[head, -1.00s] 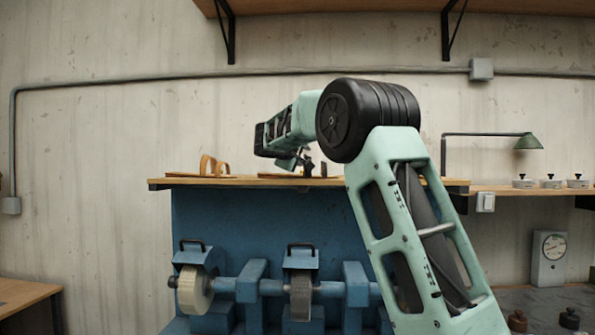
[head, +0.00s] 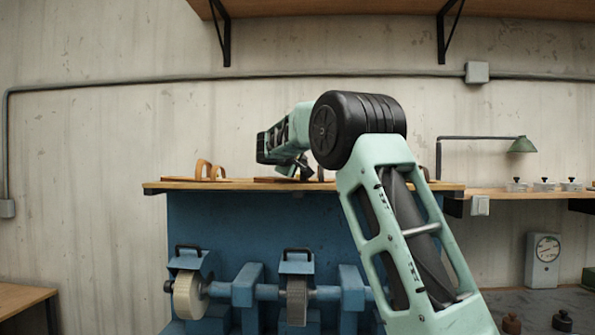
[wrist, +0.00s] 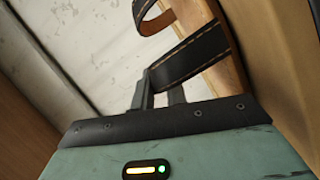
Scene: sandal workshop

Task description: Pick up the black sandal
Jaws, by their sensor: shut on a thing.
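The black sandal, with black straps stitched in pale thread (wrist: 195,52) over a brown sole, fills the upper right of the wrist view. My gripper (wrist: 160,97) reaches up to the lower end of a black strap and is shut on it. In the head view my gripper (head: 303,173) is low over the wooden bench top (head: 165,186), at a dark, flat sandal (head: 278,180). My arm hides part of that sandal. I cannot tell whether its sole is clear of the bench.
A tan sandal (head: 205,172) stands to the left on the same top. Below are blue grinding machines with wheels (head: 190,294). A shelf (head: 400,8) hangs above.

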